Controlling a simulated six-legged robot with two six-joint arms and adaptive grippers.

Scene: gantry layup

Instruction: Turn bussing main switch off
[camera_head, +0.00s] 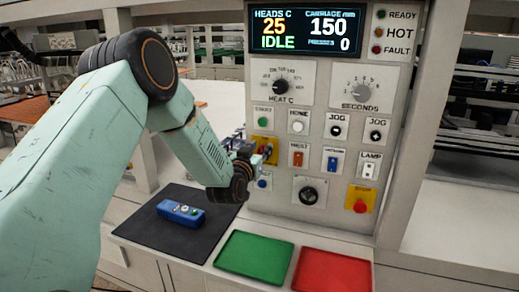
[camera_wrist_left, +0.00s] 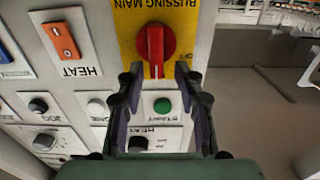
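The bussing main switch is a red rotary knob (camera_wrist_left: 155,48) on a yellow plate (camera_wrist_left: 128,30) lettered BUSSING MAIN, upside down in the left wrist view. The knob's raised bar stands upright in that picture. In the head view the yellow plate (camera_head: 262,141) is partly hidden behind my left gripper (camera_head: 256,153). My left gripper (camera_wrist_left: 157,72) is open in the wrist view, one finger on each side of the knob's lower end, with gaps showing. How deep the fingertips reach is unclear. My right gripper is not in view.
Close by are the orange HEAT rocker (camera_wrist_left: 62,40), green START button (camera_wrist_left: 162,105) and more knobs. The display (camera_head: 305,32) reads 25, IDLE, 150. A red stop button (camera_head: 360,206) sits lower right. A blue pendant (camera_head: 181,212) lies on a dark mat (camera_head: 140,232), beside green (camera_head: 253,257) and red (camera_head: 332,271) mats.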

